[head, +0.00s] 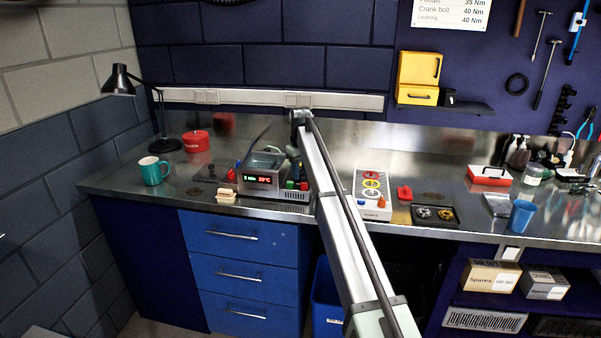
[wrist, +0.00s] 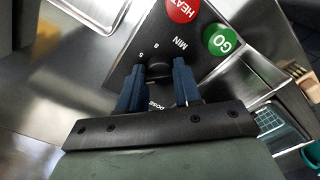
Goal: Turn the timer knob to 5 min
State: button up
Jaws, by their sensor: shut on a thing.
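The timer knob (wrist: 158,67) is a small black knob on a dark panel marked MIN, with the numbers 5 and 8 beside it, in the wrist view. My gripper (wrist: 158,80) has its two blue fingers on either side of the knob and is shut on it. The knob's pointer is not clear to see. In the head view the heater unit (head: 261,180) has a lit display (head: 258,179) reading minutes and 20°C; the minute digit is too small to be sure of. My gripper and arm cover part of the unit's right side there.
The red HEAT button (wrist: 183,9) and green GO button (wrist: 221,40) sit close to the knob. A teal mug (head: 153,171) and lamp (head: 120,81) stand at left.

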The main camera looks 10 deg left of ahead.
jog(key=m, duration=0.4)
jog(key=shift+m, duration=2.2)
jog(key=shift+r, duration=0.1)
jog(key=o, duration=0.8)
jog(key=shift+c, duration=0.2)
notch_tip(320, 180, up, 14)
